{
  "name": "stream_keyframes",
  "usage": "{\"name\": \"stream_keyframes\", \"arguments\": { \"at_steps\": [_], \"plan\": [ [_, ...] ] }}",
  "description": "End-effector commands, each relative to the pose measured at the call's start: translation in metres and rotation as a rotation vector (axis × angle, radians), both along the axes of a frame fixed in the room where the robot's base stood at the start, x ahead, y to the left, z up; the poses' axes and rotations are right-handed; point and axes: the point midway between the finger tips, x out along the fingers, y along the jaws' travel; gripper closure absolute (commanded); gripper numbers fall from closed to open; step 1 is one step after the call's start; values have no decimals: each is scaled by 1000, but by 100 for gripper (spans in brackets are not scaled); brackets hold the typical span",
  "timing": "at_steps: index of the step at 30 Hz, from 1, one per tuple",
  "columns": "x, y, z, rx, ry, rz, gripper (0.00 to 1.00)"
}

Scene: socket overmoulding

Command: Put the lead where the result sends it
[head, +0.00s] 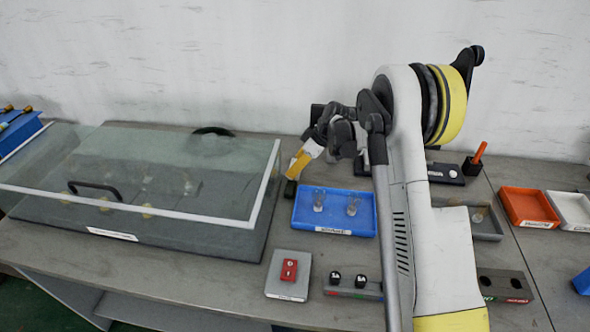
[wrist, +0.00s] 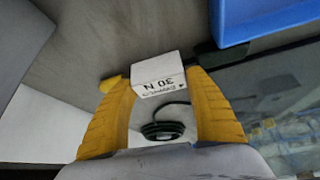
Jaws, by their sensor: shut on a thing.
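In the head view the gripper (head: 292,176) is low, just left of the blue tray (head: 335,230), above a small dark block (head: 290,190). A dark cable coil (wrist: 165,128) shows between the fingers; I cannot tell whether it is the lead or whether it joins the white block. The blue tray holds two pale clear-topped pieces (head: 319,200).
A glass-lidded case (head: 90,215) fills the left. In front are a grey plate with a red box (head: 289,269) and a stand with two black knobs (head: 360,281). At right are an orange tray (head: 530,222), a white tray (head: 568,226) and an orange-handled device (head: 477,160). My arm hides the middle right.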

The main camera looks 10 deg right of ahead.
Motion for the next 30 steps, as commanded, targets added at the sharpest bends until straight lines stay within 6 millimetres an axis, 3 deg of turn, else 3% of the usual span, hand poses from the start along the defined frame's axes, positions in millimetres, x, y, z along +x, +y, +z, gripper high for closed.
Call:
{"name": "stream_keyframes", "arguments": {
  "at_steps": [8, 21, 30],
  "plan": [
    [0, 0, 28, 0, 0, 0, 73],
    [0, 0, 135, 0, 0, 0, 73],
    [0, 0, 176, 0, 0, 0, 73]
  ]
}}
